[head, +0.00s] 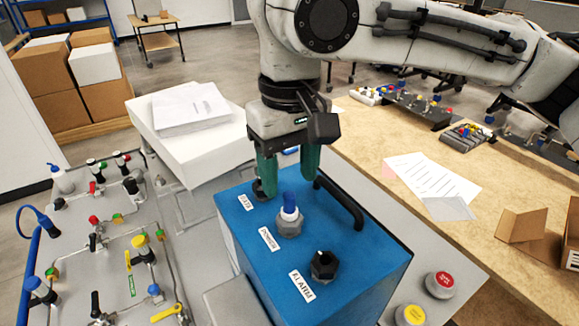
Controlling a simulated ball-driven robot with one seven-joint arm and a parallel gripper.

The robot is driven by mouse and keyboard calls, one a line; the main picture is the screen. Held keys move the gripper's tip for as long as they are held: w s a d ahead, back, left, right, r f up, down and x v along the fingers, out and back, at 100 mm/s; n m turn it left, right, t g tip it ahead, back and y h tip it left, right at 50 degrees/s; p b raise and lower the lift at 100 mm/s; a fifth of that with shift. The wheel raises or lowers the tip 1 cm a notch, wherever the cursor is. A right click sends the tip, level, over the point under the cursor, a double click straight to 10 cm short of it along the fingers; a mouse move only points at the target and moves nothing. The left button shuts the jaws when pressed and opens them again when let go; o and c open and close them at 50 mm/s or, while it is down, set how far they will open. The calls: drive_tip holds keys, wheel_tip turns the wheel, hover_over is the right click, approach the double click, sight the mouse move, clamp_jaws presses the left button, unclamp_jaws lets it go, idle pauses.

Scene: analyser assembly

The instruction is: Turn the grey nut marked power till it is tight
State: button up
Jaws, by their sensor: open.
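The blue analyser box (345,262) stands in the middle of the head view. On its top, by the label that seems to read POWER (268,238), sits a grey nut (289,226) with a white collar and a blue plug (290,200) standing upright in it. My gripper (288,180) points down with its two green fingers apart and empty. The fingers are above and behind the power nut, clear of it. The left finger partly hides the dark nut (258,190) by the DATA label. How tight the power nut is cannot be seen.
A dark nut (323,265) by the ALARM label and a black handle (340,203) also stand on the box top. A pipe panel (75,240) with valves lies left. Red (440,284) and yellow (411,315) buttons are at right. A wooden bench (480,190) runs behind.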

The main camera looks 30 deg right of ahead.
sight(290, 209)
drive_tip(key=shift+f+b, duration=2.15)
drive_tip(key=shift+f, duration=2.2)
